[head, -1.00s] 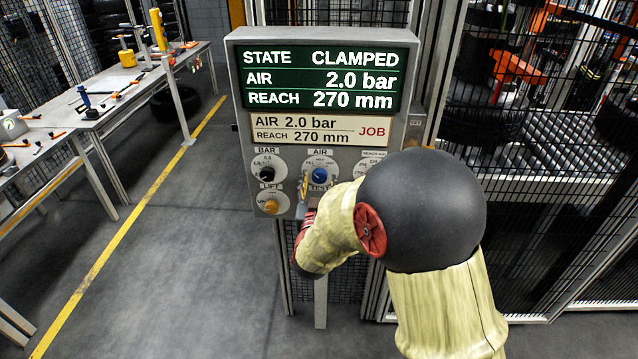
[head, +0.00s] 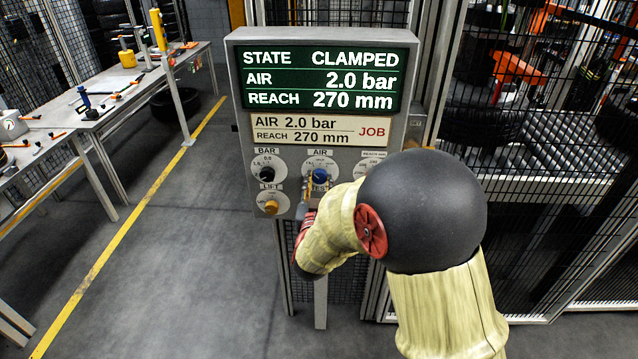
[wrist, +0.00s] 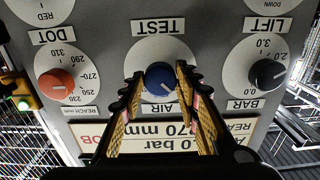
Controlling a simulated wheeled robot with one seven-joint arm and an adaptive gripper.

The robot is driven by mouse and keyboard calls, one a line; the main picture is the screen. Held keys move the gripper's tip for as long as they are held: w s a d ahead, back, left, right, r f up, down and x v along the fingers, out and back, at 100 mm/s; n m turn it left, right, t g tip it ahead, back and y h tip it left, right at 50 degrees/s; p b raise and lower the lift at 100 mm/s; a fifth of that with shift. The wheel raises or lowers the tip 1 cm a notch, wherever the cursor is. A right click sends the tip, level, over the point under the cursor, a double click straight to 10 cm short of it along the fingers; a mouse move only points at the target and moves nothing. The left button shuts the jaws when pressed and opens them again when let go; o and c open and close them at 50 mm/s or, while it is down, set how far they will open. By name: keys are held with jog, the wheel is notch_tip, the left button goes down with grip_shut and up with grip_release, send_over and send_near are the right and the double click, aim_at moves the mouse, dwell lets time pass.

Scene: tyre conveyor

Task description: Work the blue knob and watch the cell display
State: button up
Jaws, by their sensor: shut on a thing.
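The blue AIR knob (head: 319,176) is on the front of the grey control panel (head: 232,110). My gripper (wrist: 160,82) is at the blue knob (wrist: 159,76), its two fingers on either side and shut on it. The wrist view is upside down relative to the panel lettering. The cell display (head: 325,80) reads STATE CLAMPED, AIR 2.0 bar, REACH 270 mm. The job plate (head: 320,129) below it reads AIR 2.0 bar, REACH 270 mm, JOB. In the head view my arm hides the panel's lower right.
A black BAR knob (wrist: 267,74) and a red-orange REACH knob (wrist: 56,84) flank the blue one. An orange LIFT knob (head: 271,206) is at lower left. A workbench (head: 95,118) stands left, mesh fencing (head: 560,200) right.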

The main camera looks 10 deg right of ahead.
jog(key=shift+b, duration=0.35)
jog(key=m+b, duration=0.3)
jog(key=b, duration=0.1)
jog(key=shift+f+m+b, duration=0.2)
jog(key=shift+m+b, duration=0.1)
jog(key=shift+m, duration=0.1)
jog(key=m+b, duration=0.3)
jog(key=shift+r+m+b, duration=0.15)
jog(key=shift+m+b, duration=0.75)
jog(key=shift+b, duration=0.3)
jog(key=o, duration=1.2)
jog(key=shift+r, duration=0.1)
jog(key=shift+c, duration=0.2)
jog(key=shift+s+a, duration=0.1)
